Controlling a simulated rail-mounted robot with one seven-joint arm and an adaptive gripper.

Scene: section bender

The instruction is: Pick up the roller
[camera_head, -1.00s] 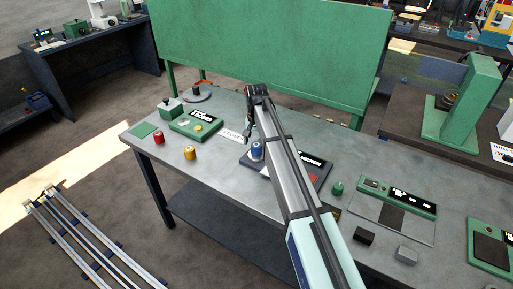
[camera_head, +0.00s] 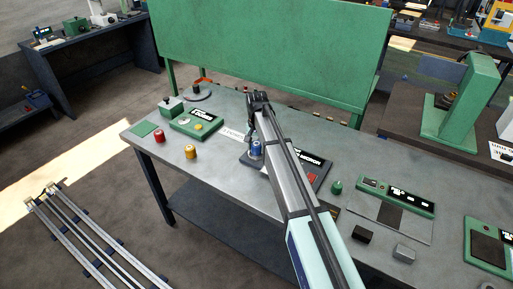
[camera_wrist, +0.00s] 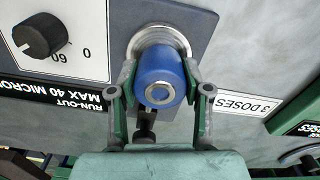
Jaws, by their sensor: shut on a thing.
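A blue roller (camera_head: 256,148) with a pale metal centre stands on the dark station with the "RUN-OUT MAX 40 MICRON" label. In the wrist view the blue roller (camera_wrist: 160,77) sits over a round metal seat, its near end facing the camera. My gripper (camera_wrist: 160,90) has one finger on each side of the blue roller and is shut on it. In the head view my arm hides most of the station, and my gripper (camera_head: 254,141) is around the roller from above. I cannot tell whether the roller is clear of its seat.
A red roller (camera_head: 159,136) and a yellow roller (camera_head: 190,152) stand near the left front edge of the workbench (camera_head: 228,180). A green block station (camera_head: 197,123) lies behind them. A small dark green piece (camera_head: 337,187) stands right of my arm. A green panel (camera_head: 270,50) rises behind the bench.

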